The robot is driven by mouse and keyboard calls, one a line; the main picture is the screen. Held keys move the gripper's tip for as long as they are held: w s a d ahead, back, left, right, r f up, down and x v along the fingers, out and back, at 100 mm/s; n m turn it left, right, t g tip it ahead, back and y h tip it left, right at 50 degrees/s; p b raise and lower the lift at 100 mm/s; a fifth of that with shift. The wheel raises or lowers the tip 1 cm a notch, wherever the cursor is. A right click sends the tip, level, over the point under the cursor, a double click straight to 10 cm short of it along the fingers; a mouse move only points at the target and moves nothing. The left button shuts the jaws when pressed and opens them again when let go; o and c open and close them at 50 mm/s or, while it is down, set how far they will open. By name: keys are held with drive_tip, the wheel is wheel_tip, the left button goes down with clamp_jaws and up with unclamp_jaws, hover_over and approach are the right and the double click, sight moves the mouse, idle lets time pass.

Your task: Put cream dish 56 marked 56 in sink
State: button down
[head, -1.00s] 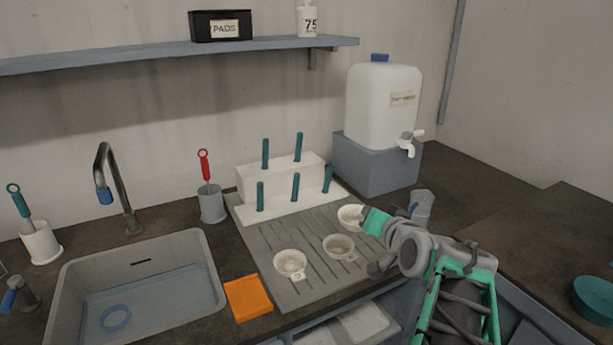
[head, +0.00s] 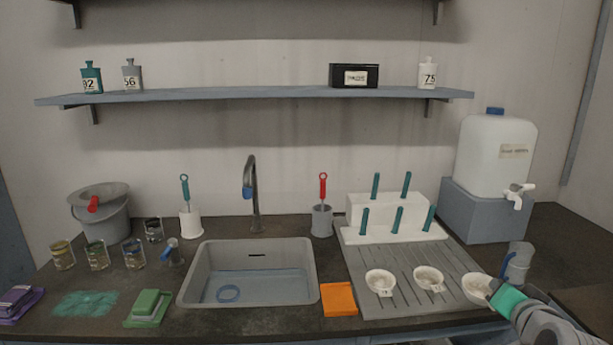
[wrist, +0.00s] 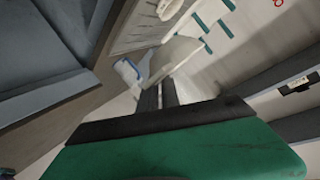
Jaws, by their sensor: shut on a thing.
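My gripper (head: 497,295) is at the right edge of the drainboard in the head view, shut on a cream dish (head: 478,288). In the wrist view the dark fingers (wrist: 158,97) pinch the rim of this dish (wrist: 180,56), which looks tilted there. Its mark cannot be read. Two similar cream dishes, a left one (head: 380,283) and a middle one (head: 429,279), stand on the grooved grey drainboard (head: 375,255); their marks are too small to read.
An orange pad (head: 339,299) lies between sink and drainboard. A white peg rack (head: 385,212) stands behind the dishes. A faucet (head: 255,200) rises behind the sink. A water canister (head: 495,155) and a grey-blue bottle (head: 517,262) are at the right.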

drive_tip(key=s+d+f+m+g+h, duration=0.3)
drive_tip(key=s+d+f+m+h, duration=0.2)
drive_tip(key=d, duration=0.4)
drive_tip(key=w+a+f+n+t+y, duration=0.1)
drive_tip(key=w+a+f+n+y, duration=0.2)
drive_tip(key=a, duration=0.9)
drive_tip(key=w+a+f+n+t+y, duration=0.1)
drive_tip(key=w+a+n+y, duration=0.25)
drive_tip(key=a, duration=0.75)
drive_tip(key=w+a+f+n+t+y, duration=0.25)
drive_tip(key=w+a, duration=0.25)
drive_tip(key=a, duration=0.7)
wheel_tip(320, 180, up, 14)
drive_tip(key=p, duration=1.4)
drive_tip(key=shift+s+a+m+g, duration=0.2)
drive_tip(key=shift+m+g, duration=0.1)
drive_tip(key=shift+g, duration=0.15)
